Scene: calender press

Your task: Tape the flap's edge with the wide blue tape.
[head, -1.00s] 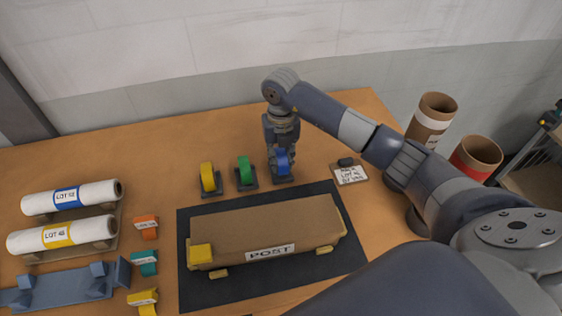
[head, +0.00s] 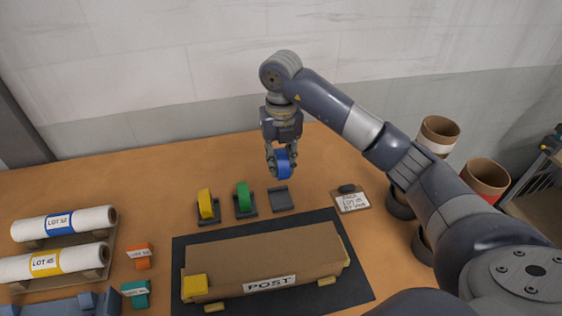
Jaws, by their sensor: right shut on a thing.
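My right gripper (head: 280,162) is shut on the blue tape roll (head: 284,164) and holds it in the air above its empty dark stand (head: 281,199). A brown parcel (head: 260,256) labelled POST lies on a dark mat (head: 358,287) in front of the stands. A yellow piece (head: 195,288) sits at the parcel's left front corner. Which edge of the parcel is the flap's edge I cannot tell. My left gripper is not in view.
A yellow roll (head: 206,204) and a green roll (head: 243,197) sit on stands to the left. A clipboard (head: 351,200) lies to the right. White rolls (head: 60,224) rest on a rack at far left. Orange (head: 139,254) and teal (head: 137,292) blocks lie left of the mat.

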